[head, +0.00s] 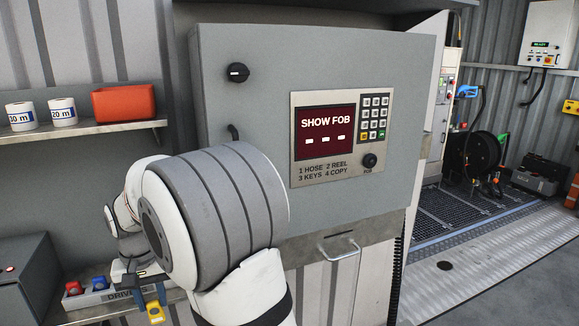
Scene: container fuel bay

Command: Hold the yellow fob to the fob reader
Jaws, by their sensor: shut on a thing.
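The fob reader (369,160) is a small round black disc above a "FOB" label, at the lower right of the grey cabinet's panel. The panel's dark red screen (325,131) reads "SHOW FOB" with three dashes. My gripper (148,290) is at the lower left, pointing down by the fob tray, partly hidden behind my arm. It is shut on the yellow fob (156,313), which hangs at the tray's front edge, well left of and below the reader. Whether the fob is clear of the tray I cannot tell.
The tray (113,294), marked "DRIVE", holds a red fob (73,288) and a blue fob (99,283). A shelf above carries two tape rolls and an orange bin (124,102). A keypad (374,117) sits above the reader. A handle (338,250) juts out below the cabinet.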

